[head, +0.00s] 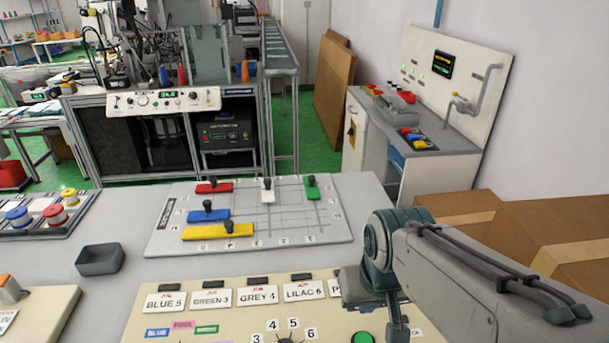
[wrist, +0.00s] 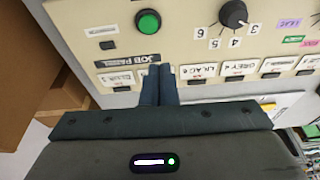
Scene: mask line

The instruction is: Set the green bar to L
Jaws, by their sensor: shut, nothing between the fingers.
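The green bar (head: 312,188) lies upright in the picture at the far right of the pale grid board (head: 338,232), with a dark knob near its top. Small letter labels run along the board's edges; I cannot read an L for certain. My gripper (wrist: 159,72) is shut and empty, its two dark fingers together over the job panel (wrist: 190,50) near its label strip. In the head view my gripper is mostly hidden by my arm, in front of the board and apart from the green bar.
A grey bin (head: 100,260) stands left of the board. Cardboard boxes (head: 535,225) are at right.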

